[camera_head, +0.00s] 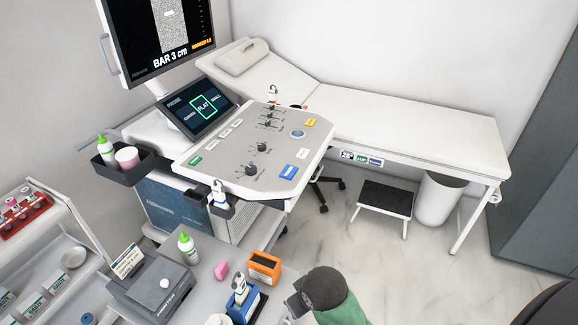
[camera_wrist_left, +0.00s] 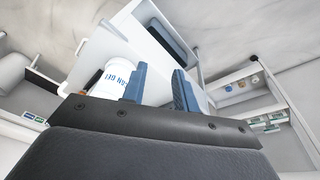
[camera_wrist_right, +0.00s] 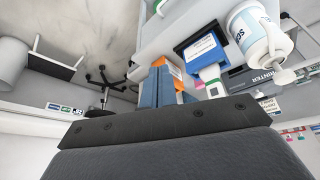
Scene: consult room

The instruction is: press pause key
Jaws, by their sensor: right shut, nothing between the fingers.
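The ultrasound console panel (camera_head: 250,150) fills the middle of the head view, with sliders, knobs and several coloured keys. A blue key (camera_head: 289,171) and a white key (camera_head: 302,154) sit at its right, a yellow key (camera_head: 311,122) at its upper right and a green key (camera_head: 195,160) at its left. Their labels are too small to read, so I cannot tell which is pause. My right gripper (camera_wrist_right: 158,80) is shut and empty, near the orange box, well off the panel. My left gripper (camera_wrist_left: 159,80) is open and empty, with a white labelled container (camera_wrist_left: 110,82) beyond its fingers.
A touch screen (camera_head: 203,107) and monitor (camera_head: 158,35) stand behind the panel. On the front cart are an orange box (camera_head: 264,267), a blue holder (camera_head: 241,305) and a green-capped bottle (camera_head: 187,247). A couch (camera_head: 410,125) and step stool (camera_head: 384,198) are to the right.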

